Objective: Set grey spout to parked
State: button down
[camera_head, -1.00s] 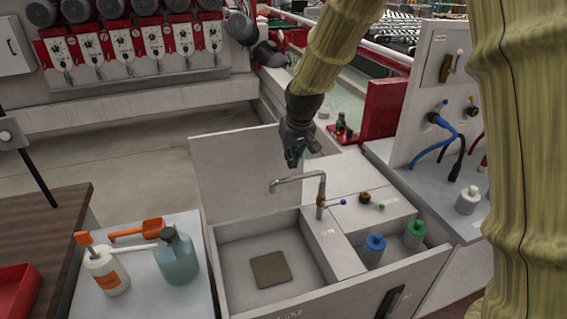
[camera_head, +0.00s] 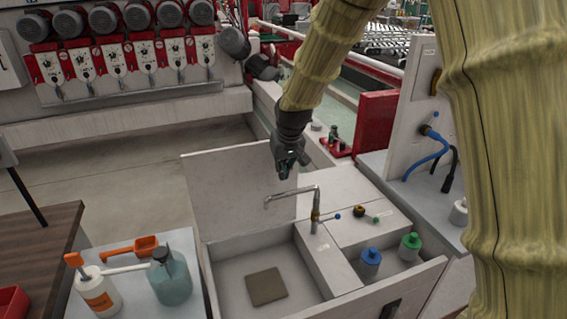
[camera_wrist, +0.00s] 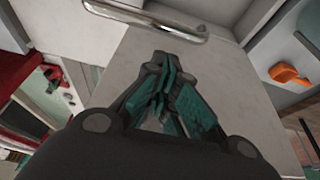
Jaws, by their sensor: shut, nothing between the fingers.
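A small blue-tipped lever (camera_head: 336,216) sits by the post.
A raised white panel (camera_head: 235,185) stands behind the basin. Blue (camera_head: 370,262) and green-capped bottles (camera_head: 410,246) stand in a bay at right. A brown pad (camera_head: 267,286) lies in the basin.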

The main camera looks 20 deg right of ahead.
jog(key=p+x, duration=0.1)
jog(key=x, duration=0.5)
jog(key=shift+f+p, duration=0.2)
jog(key=shift+p, duration=0.2)
